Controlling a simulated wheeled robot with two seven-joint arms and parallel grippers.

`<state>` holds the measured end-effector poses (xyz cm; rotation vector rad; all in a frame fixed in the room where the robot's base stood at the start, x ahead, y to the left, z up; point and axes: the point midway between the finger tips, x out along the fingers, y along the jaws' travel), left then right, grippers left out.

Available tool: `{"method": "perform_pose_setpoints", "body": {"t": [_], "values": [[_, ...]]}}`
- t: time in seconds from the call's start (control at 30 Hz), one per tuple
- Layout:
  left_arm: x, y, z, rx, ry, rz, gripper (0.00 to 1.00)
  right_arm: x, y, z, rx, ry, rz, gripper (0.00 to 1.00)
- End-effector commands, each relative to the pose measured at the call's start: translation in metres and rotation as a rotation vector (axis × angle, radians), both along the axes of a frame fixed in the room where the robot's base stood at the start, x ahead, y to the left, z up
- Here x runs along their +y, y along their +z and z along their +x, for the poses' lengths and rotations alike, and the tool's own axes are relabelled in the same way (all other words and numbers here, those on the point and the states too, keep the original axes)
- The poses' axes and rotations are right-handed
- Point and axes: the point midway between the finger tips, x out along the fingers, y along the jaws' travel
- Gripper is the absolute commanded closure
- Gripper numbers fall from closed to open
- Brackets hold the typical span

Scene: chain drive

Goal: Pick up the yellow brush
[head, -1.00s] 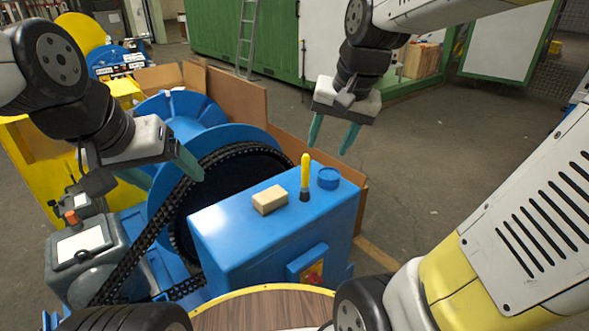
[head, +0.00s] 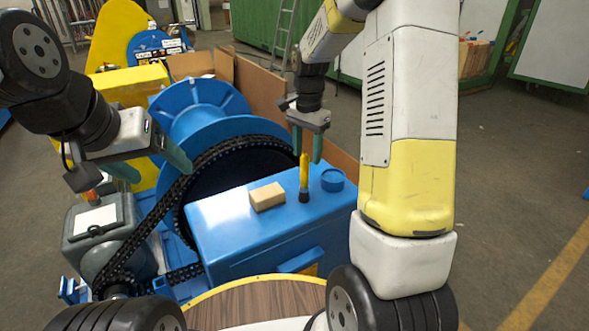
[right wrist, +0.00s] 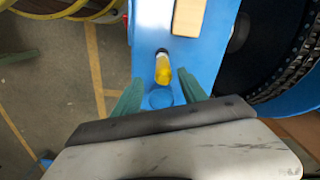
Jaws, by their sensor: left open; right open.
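The yellow brush (head: 304,172) stands upright on its dark bristle end on top of the blue housing (head: 225,230). In the right wrist view the brush (right wrist: 162,68) shows ahead of and between the green fingertips. My right gripper (head: 307,150) is open and empty, pointing down at the brush's upper end; whether the fingers touch it I cannot tell. The right gripper (right wrist: 160,92) also shows in its wrist view. My left gripper (head: 160,170) is open and empty, left of the housing near the chain.
A tan block (head: 267,196) lies left of the brush and a round blue cap (head: 332,180) sits to its right. The black chain (head: 165,210) runs around the big wheel at left. Cardboard panels (head: 262,95) stand behind.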

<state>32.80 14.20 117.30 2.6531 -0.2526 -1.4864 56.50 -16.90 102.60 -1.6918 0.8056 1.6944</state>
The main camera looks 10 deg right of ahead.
Motion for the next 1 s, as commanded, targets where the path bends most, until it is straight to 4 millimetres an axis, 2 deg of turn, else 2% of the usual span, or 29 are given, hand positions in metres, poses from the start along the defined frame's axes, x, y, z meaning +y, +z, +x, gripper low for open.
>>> {"method": "perform_pose_setpoints", "body": {"t": [0.3, 0.43, 0.63, 0.67, 0.9, 1.0], "values": [[0.000, 0.000, 0.000, 0.000, 0.000, 0.000, 0.24, 0.006, -0.044, 0.003, 0.001, 0.001, 0.000, 0.50], [0.000, 0.000, 0.000, 0.000, 0.000, 0.000, 0.24, 0.006, -0.053, 0.003, -0.001, 0.002, 0.001, 0.50], [0.000, 0.000, 0.000, 0.000, 0.000, 0.000, 0.24, 0.006, -0.053, 0.003, -0.002, 0.002, 0.000, 0.50], [0.000, 0.000, 0.000, 0.000, 0.000, 0.000, 0.24, 0.006, -0.053, 0.003, -0.002, 0.002, 0.000, 0.52], [0.000, 0.000, 0.000, 0.000, 0.000, 0.000, 0.24, 0.006, -0.053, 0.003, -0.002, 0.002, 0.000, 0.99], [0.000, 0.000, 0.000, 0.000, 0.000, 0.000, 0.24, 0.006, -0.053, 0.003, -0.002, 0.002, 0.000, 1.00]]}}
